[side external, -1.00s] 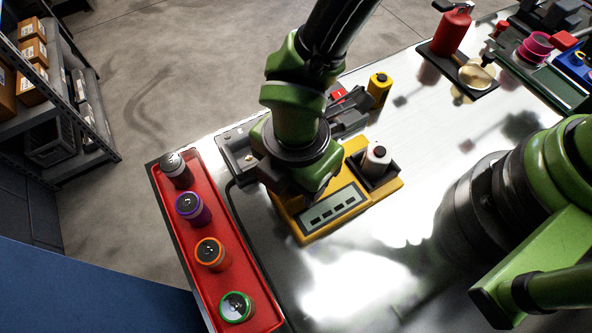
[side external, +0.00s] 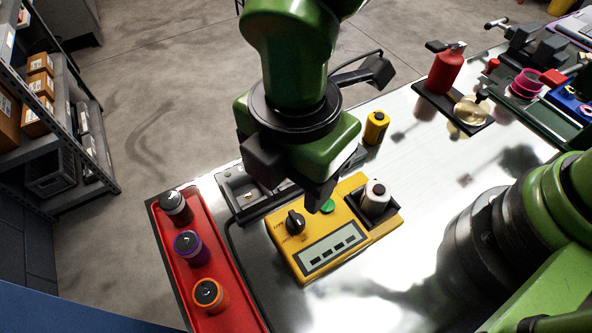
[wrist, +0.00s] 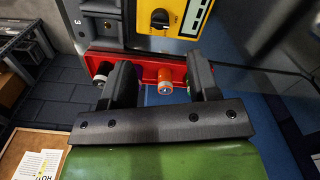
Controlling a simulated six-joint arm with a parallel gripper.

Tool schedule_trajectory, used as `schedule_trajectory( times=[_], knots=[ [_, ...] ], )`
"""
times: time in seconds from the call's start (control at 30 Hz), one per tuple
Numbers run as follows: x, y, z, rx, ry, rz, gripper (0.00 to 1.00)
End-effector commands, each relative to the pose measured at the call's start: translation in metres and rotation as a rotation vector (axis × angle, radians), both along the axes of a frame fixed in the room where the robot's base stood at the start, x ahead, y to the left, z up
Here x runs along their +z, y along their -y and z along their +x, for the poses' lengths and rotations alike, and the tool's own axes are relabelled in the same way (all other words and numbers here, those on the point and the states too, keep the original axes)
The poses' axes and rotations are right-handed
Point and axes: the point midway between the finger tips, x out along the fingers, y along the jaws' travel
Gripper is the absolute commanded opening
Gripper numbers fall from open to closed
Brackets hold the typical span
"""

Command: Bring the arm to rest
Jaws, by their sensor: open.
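My gripper (side external: 318,195) hangs above the bench in the side view, over the rear left part of the yellow tester box (side external: 335,245). Its housing and arm hide part of the bench behind it. In the wrist view my gripper (wrist: 162,80) has its two dark fingers well apart, with nothing held between them. The red tray (wrist: 105,57) and an orange-topped cell (wrist: 165,80) show beyond the fingers, at a distance. The tester also shows at the top of the wrist view (wrist: 170,15).
The red tray (side external: 215,265) holds purple, orange and dark-topped cells. A white cell (side external: 376,196) stands in the tester's black holder. A yellow cell (side external: 376,127), red can (side external: 446,72) and grey tray (side external: 235,190) are behind. A shelf (side external: 75,140) stands left.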

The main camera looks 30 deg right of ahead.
Motion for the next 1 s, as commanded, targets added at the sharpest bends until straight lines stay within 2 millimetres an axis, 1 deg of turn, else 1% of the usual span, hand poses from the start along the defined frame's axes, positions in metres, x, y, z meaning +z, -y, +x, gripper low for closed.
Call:
schedule_trajectory(
  times=[0.17, 0.23, 0.27, 0.37, 0.4, 0.47, 0.5, 0.53, 0.63, 0.7, 0.8, 0.9, 1.0],
  knots=[
    [0.001, 0.001, 0.001, -0.006, 0.001, 0.001, 0.55],
    [0.007, 0.004, 0.004, -0.043, 0.006, 0.013, 0.55],
    [0.012, 0.008, 0.006, -0.074, 0.01, 0.021, 0.55],
    [0.039, 0.026, 0.018, -0.244, 0.031, 0.068, 0.55],
    [0.053, 0.038, 0.023, -0.339, 0.041, 0.095, 0.55],
    [0.076, 0.058, 0.029, -0.502, 0.056, 0.139, 0.55],
    [0.09, 0.073, 0.031, -0.615, 0.066, 0.171, 0.55],
    [0.1, 0.084, 0.032, -0.699, 0.073, 0.194, 0.55],
    [0.129, 0.12, 0.029, -0.975, 0.093, 0.279, 0.55],
    [0.146, 0.144, 0.022, -1.164, 0.105, 0.343, 0.55],
    [0.165, 0.175, 0.007, -1.43, 0.119, 0.44, 0.55],
    [0.177, 0.2, -0.012, -1.677, 0.132, 0.545, 0.55],
    [0.183, 0.218, -0.03, -1.884, 0.138, 0.642, 0.55]
  ],
)
